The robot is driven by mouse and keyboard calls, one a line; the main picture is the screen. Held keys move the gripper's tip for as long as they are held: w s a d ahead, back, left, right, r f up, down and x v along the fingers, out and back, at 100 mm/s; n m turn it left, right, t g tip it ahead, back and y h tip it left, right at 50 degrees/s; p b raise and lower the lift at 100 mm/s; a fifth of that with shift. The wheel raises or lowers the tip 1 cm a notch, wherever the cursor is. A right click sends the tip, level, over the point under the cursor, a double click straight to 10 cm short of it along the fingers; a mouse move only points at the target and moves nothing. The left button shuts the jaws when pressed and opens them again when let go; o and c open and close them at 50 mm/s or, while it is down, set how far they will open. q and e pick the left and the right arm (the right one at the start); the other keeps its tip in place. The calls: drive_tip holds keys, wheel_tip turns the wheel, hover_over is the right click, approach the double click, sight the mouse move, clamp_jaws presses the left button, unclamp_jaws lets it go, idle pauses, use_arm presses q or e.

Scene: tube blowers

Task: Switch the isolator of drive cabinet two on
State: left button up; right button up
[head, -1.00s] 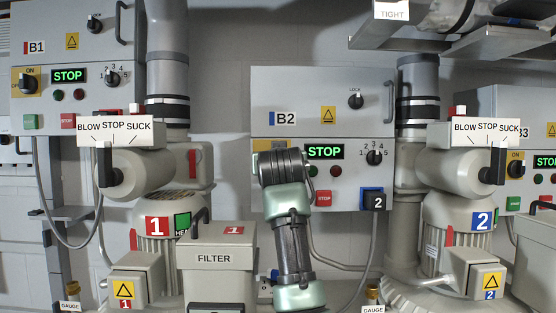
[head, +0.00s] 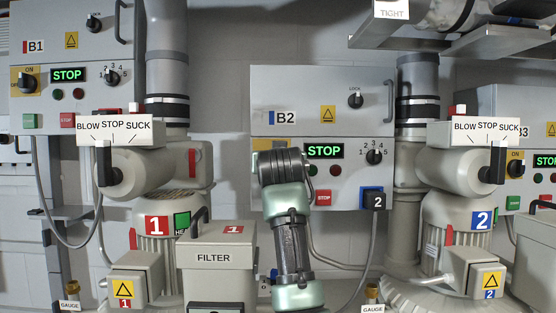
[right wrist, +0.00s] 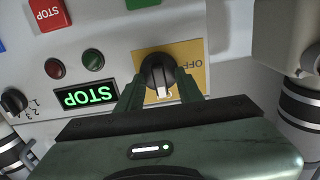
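Drive cabinet two is the grey box marked B2 (head: 310,88), in the middle of the head view. Its display (head: 323,151) reads STOP in green. Its isolator is hidden behind my right arm (head: 286,215) in the head view. In the right wrist view, upside down, the isolator's black knob (right wrist: 157,70) sits on a yellow plate (right wrist: 195,75). OFF is printed right of the knob. A white mark on the knob points down in the picture, away from OFF. My right gripper (right wrist: 159,84) has its fingers apart, one each side of the knob; contact is unclear. My left gripper is out of view.
Cabinet B1 (head: 75,40) is at the left and B3 (head: 515,100) at the right. Blowers one (head: 155,190) and two (head: 460,185) flank B2. The filter box (head: 217,255) stands left of my arm. A red STOP button (right wrist: 48,12) is on the same panel.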

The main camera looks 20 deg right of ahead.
drive_tip(key=b+v, duration=0.5)
drive_tip(key=v, duration=0.2)
drive_tip(key=shift+s, duration=0.4)
drive_tip(key=shift+a, duration=0.15)
